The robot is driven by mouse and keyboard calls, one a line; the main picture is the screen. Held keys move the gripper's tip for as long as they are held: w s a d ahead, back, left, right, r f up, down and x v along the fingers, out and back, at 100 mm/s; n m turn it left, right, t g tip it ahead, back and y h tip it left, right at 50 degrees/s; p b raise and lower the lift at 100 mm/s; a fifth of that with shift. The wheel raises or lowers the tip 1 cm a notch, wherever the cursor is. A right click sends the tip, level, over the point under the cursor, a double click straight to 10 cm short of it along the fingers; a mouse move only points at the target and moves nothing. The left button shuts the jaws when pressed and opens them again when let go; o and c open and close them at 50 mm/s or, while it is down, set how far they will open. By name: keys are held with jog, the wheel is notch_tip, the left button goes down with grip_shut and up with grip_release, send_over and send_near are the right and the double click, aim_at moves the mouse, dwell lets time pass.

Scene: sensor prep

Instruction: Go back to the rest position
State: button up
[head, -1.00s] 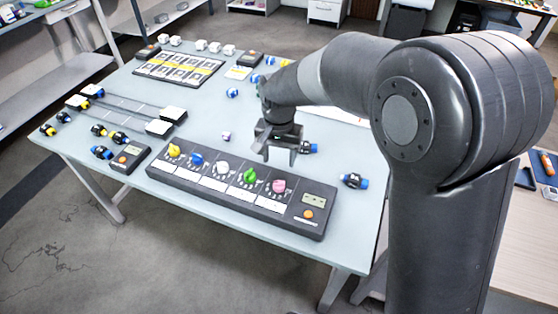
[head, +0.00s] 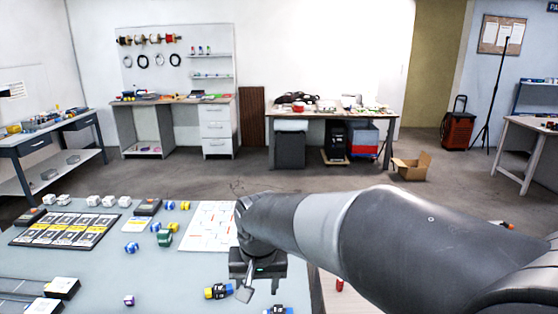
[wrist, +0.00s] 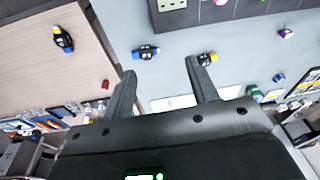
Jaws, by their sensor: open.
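My gripper (head: 260,289) hangs over the right part of the pale blue worktable (head: 190,285), its fingers spread and nothing between them. In the wrist view my gripper (wrist: 162,71) also shows two separated dark fingers. Another blue-and-black connector (head: 278,310) is cut by the bottom edge. In the wrist view, a blue-ended connector (wrist: 146,51) lies on the table beyond the gap between the fingers, apart from them.
A black tray of cards (head: 68,230), several white cubes, a white sheet (head: 208,228) and a green part (head: 165,239) sit on the table. A dark panel (wrist: 190,14) shows in the wrist view. Beyond is open floor (head: 190,180), with benches and a cardboard box (head: 411,168).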

jog(key=s+d+r+t, duration=0.2)
jog(key=s+d, duration=0.5)
jog(key=d, duration=0.3)
jog(key=s+d+r+m+t, duration=0.1)
jog(key=s+d+r, duration=0.1)
jog(key=s+d, duration=0.5)
jog(key=d, duration=0.2)
jog(key=shift+s+d+r+t+h, duration=0.25)
jog(key=shift+d+r+t+h, duration=0.1)
jog(key=shift+d+t+h, duration=0.05)
